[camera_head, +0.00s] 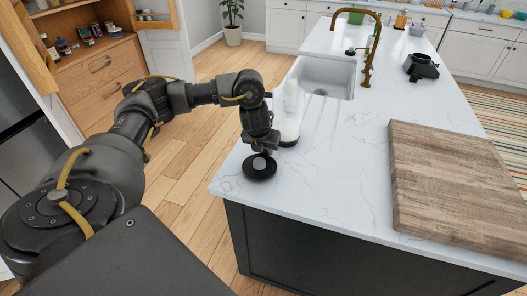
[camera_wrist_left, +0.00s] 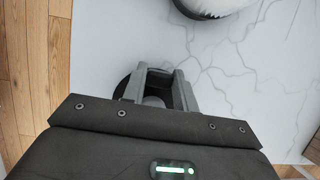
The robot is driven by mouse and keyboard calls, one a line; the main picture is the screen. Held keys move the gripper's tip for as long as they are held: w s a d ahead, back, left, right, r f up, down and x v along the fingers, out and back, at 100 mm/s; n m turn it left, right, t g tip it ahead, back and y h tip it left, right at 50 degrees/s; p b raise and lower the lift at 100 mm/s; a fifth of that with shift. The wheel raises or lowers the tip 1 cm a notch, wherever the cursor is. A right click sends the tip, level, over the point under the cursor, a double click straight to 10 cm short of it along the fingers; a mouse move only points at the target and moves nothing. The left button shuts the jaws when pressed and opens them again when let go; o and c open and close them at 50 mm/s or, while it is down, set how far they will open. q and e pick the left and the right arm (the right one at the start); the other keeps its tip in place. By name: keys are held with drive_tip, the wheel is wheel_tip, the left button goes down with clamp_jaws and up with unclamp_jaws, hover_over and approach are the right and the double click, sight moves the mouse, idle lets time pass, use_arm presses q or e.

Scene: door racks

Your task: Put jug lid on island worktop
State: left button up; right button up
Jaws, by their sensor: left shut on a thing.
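The jug lid (camera_head: 260,169) is a round black disc with a grey knob, at the near left corner of the white island worktop (camera_head: 330,195). My left gripper (camera_head: 262,150) points down and is shut on the lid's knob. I cannot tell whether the lid touches the worktop or is just above it. In the left wrist view my left gripper (camera_wrist_left: 158,88) covers most of the lid (camera_wrist_left: 124,86), with its dark rim showing beside the fingers. My right gripper is not in view.
A white, dark-based object (camera_head: 288,130) stands just behind the lid, partly hidden by my gripper. A wooden board (camera_head: 455,185) lies at the right. A sink (camera_head: 325,78) with a bronze tap (camera_head: 371,55) is farther back. The worktop between lid and board is clear.

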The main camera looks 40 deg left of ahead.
use_arm(q)
drive_tip(key=shift+a+f, duration=0.1)
drive_tip(key=shift+f, duration=0.2)
drive_tip(key=o, duration=1)
drive_tip(key=shift+f, duration=0.1)
drive_tip(key=shift+c, duration=0.2)
drive_tip(key=shift+r, duration=0.4)
drive_tip(key=p+v, duration=0.4)
drive_tip(key=v, duration=0.7)
drive_tip(key=shift+s+r, duration=0.2)
drive_tip(key=shift+s, duration=0.05)
